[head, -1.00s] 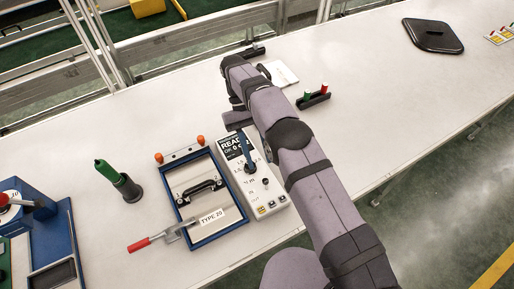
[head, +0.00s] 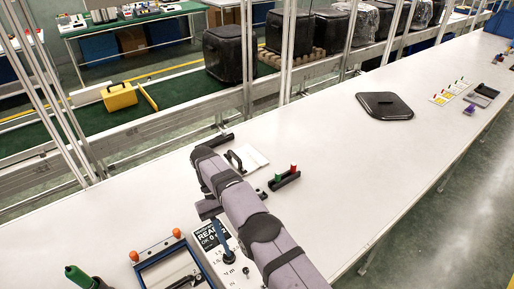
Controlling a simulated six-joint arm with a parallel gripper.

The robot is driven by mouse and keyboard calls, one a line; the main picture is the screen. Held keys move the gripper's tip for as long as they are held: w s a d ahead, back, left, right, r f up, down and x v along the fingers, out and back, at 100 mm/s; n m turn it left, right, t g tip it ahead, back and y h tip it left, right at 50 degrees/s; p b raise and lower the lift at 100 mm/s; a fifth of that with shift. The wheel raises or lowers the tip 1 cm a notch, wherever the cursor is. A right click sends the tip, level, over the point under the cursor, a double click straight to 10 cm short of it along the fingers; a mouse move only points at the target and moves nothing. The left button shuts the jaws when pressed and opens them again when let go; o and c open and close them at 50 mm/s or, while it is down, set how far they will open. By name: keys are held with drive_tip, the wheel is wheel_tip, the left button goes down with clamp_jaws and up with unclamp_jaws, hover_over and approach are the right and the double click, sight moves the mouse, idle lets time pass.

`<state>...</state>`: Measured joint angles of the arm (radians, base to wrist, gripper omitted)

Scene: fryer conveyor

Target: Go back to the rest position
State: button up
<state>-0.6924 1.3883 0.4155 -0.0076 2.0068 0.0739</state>
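My arm (head: 250,222) reaches from the bottom edge up and left over the white table (head: 345,170) in the head view. Its bend lies near the back edge of the table, left of a white pad. A short purple-grey part of my arm (head: 208,208) shows below the bend, above the tester (head: 215,240). My gripper itself does not show; the arm seems to hide it. Whether it holds anything cannot be seen.
A block with red and green pegs (head: 285,179) stands right of my arm. A black lid (head: 385,106) lies farther right. The table between is clear.

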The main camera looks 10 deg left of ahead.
drive_tip(key=w+d+r+m+y, duration=0.2)
drive_tip(key=w+d+r, duration=0.25)
drive_tip(key=d, duration=0.25)
drive_tip(key=s+d+r+m+t+y, duration=0.15)
drive_tip(key=s+d, duration=0.25)
drive_tip(key=d, duration=0.4)
drive_tip(key=s+d+r+m+t+y, duration=0.1)
drive_tip(key=s+d+r+m+t, duration=0.15)
drive_tip(key=d, duration=0.55)
drive_tip(key=s+d+f+m+t, duration=0.1)
drive_tip(key=s+d, duration=0.2)
drive_tip(key=s, duration=0.2)
drive_tip(key=s+d+f+t, duration=0.1)
drive_tip(key=s+d+f, duration=0.1)
drive_tip(key=s, duration=0.3)
wheel_tip(320, 180, down, 18)
drive_tip(key=b, duration=1.8)
drive_tip(key=shift+s+d+f, duration=0.15)
drive_tip(key=shift+s, duration=0.05)
